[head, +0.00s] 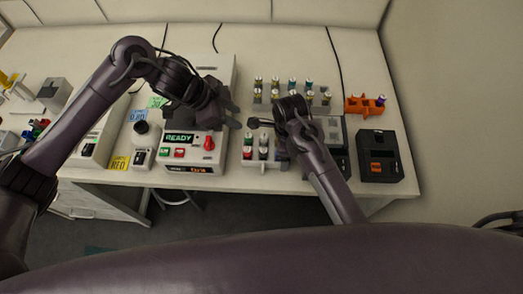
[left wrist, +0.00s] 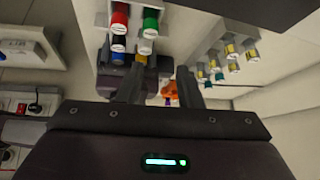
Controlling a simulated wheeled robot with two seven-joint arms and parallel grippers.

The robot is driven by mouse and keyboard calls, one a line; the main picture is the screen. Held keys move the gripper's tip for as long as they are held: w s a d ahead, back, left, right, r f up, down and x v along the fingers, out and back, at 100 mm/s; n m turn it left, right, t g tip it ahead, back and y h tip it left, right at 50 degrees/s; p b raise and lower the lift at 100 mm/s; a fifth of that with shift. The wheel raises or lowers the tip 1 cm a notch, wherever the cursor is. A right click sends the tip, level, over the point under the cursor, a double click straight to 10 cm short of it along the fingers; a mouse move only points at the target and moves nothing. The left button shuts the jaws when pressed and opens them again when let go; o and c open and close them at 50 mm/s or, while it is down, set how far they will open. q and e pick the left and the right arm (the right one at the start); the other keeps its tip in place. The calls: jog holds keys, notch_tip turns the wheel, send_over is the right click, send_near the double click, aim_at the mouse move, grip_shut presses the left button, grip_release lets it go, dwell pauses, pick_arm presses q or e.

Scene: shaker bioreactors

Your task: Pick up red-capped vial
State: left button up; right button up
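The red-capped vial (left wrist: 120,18) shows at the top of the left wrist view, beside a green one (left wrist: 151,22) and above a blue one (left wrist: 118,48). My left gripper (head: 232,113) is above the bench, left of and behind that rack. In the left wrist view its fingers (left wrist: 158,85) are apart with nothing held between them. My right gripper (head: 257,123) reaches over the back of the rack; its finger gap is unclear.
A control box with a READY screen (head: 194,153) stands left of the rack. The right arm crowds the front rack's right side.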

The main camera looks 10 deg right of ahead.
pick_arm(q)
jog(key=w+d+r+n+t+y, duration=0.1)
jog(key=w+d+r+n+t, duration=0.5)
jog(key=n+g+y, duration=0.2)
jog(key=n+y, duration=0.4)
jog(key=n, duration=0.6)
send_near(247, 150)
jog(key=shift+g, duration=0.3)
jog(key=shift+w+x, duration=0.15)
jog(key=shift+x, duration=1.85)
jog(key=shift+w+x, duration=0.1)
jog(key=shift+x, duration=1.95)
jog(key=shift+r, duration=0.15)
jog(key=shift+c, duration=0.2)
grip_shut()
